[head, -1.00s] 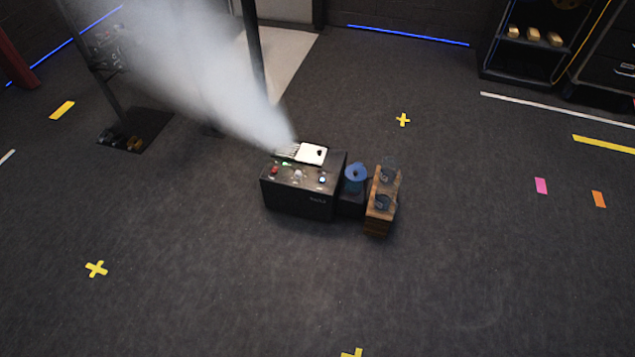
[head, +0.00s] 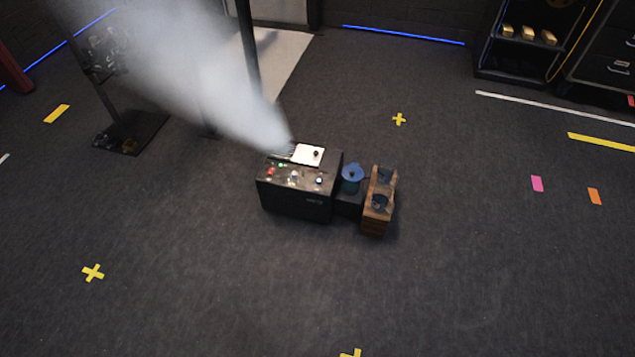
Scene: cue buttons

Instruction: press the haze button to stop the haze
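A black box-shaped machine (head: 297,205) stands on the floor near the middle of the head view. White haze (head: 215,85) streams from its back left edge toward the upper left. Its top front panel carries a red button (head: 270,171), a pale knob or button (head: 294,175) and another small light button (head: 319,180). A small green light (head: 283,165) glows behind them. Any label for the haze button is too small to read. A white plate (head: 308,154) lies on the machine's back top. Neither of my grippers is in view.
A blue-topped canister (head: 352,176) and a wooden block with dark round holders (head: 377,213) stand just right of the machine. A dark stand (head: 131,133) is at the upper left, shelves (head: 522,50) at the upper right. The floor in front is clear.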

